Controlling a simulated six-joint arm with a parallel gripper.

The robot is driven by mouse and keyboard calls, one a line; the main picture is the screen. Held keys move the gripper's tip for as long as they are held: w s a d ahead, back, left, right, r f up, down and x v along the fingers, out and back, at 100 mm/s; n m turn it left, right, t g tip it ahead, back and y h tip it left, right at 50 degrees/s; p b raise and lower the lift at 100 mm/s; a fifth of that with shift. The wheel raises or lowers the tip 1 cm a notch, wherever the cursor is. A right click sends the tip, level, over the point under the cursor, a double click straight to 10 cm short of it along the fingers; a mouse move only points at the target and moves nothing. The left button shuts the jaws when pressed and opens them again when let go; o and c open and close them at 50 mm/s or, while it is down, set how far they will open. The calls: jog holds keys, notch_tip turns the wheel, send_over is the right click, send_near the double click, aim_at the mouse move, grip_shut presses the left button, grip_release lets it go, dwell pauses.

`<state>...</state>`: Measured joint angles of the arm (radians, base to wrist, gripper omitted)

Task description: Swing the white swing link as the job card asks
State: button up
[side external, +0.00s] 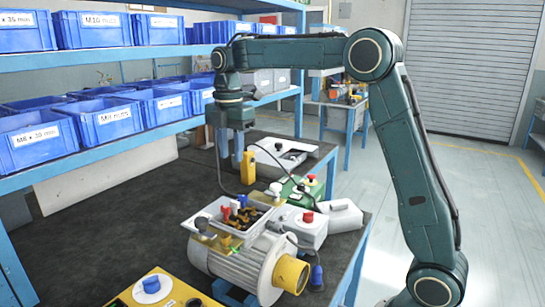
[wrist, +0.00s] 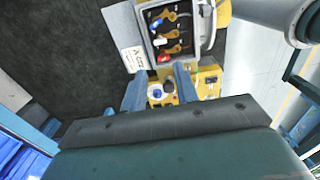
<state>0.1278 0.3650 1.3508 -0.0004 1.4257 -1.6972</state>
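The open terminal box (side external: 262,226) on top of the motor holds several brass links with coloured ends. The white swing link (wrist: 159,42) appears as the middle one in the wrist view, between a blue-ended link (wrist: 156,23) and a red-ended link (wrist: 163,58). In the side view its pale end (side external: 234,206) is small. My gripper (wrist: 160,70) has its two blue fingers apart with nothing seen between them. In the side view my gripper (side external: 231,150) points down, above and behind the box, clear of the links. A white card (wrist: 133,59) with unreadable small print lies beside the box.
The grey motor (side external: 235,265) has a yellow end cover (side external: 291,274). A yellow control panel (side external: 160,290) with a blue-and-white knob is in front. A grey box with a red button (side external: 307,217) and a yellow handheld unit (side external: 248,167) are near. The dark bench is clear at left.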

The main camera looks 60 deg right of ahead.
jog(key=shift+s+a+r+m+t, duration=0.85)
jog(key=shift+s+m, duration=1.4)
jog(key=shift+s, duration=1.5)
jog(key=shift+s+a+r+m+t, duration=0.55)
jog(key=shift+s+a+r+m, duration=0.55)
jog(key=shift+s+m, duration=1.9)
jog(key=s+a+f+m+t, duration=0.1)
jog(key=s+f+m, duration=0.1)
jog(key=s, duration=0.5)
jog(key=s+a+f+m+t, duration=0.1)
jog(key=s+f+m, duration=0.2)
jog(key=s, duration=0.3)
jog(key=shift+s+f+m, duration=0.3)
jog(key=shift+s+m, duration=0.1)
jog(key=shift+m, duration=0.25)
jog(key=shift+s+f+m+t, duration=0.4)
jog(key=shift+s+f+m, duration=0.2)
jog(key=shift+s+f, duration=0.15)
jog(key=shift+r, duration=0.1)
